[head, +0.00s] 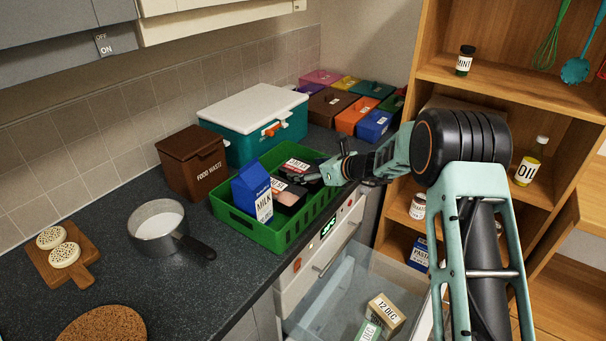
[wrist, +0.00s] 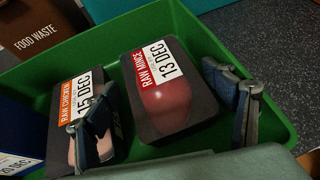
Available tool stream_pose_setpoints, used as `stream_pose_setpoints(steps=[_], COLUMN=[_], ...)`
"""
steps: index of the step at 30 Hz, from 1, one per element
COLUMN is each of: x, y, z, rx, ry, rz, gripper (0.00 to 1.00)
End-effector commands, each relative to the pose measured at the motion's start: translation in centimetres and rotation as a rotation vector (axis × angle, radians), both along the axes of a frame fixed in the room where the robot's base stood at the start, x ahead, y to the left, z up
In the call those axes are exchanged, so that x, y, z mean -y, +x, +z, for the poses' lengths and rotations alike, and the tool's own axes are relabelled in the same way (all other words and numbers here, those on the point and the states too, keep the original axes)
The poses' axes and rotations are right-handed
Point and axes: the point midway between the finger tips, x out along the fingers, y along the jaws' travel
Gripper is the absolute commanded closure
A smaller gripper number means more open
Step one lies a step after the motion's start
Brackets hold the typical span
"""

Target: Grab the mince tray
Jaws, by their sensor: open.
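The mince tray (wrist: 168,95) is a black tray with a red and white label reading "RAW MINCE 13 DEC". It lies in a green crate (head: 262,236) on the counter, and its far end shows in the head view (head: 297,165). My gripper (wrist: 168,120) is open, with one finger to the left of the mince tray and one to the right, near its close end. The left finger is over the raw chicken tray (wrist: 72,105), which lies left of the mince. Nothing is held. In the head view my gripper (head: 318,174) reaches into the crate from the right.
A blue milk carton (head: 252,190) stands in the crate's left part. A brown food waste bin (head: 192,163) and a teal cooler (head: 255,120) stand behind. A pan (head: 160,225) is on the left. An open drawer (head: 345,290) is below, and shelves (head: 500,85) stand right.

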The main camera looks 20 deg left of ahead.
Motion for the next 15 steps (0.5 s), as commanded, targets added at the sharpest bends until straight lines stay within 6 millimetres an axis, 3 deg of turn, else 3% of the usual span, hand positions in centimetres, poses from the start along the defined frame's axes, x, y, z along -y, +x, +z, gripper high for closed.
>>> stream_pose_setpoints(steps=[9, 15], x=[-0.24, -0.25], y=[0.35, 0.32], z=[-0.27, -0.26], rx=[0.001, 0.001], ry=[-0.002, -0.002], rz=[-0.004, -0.003], gripper=[0.22, 0.45])
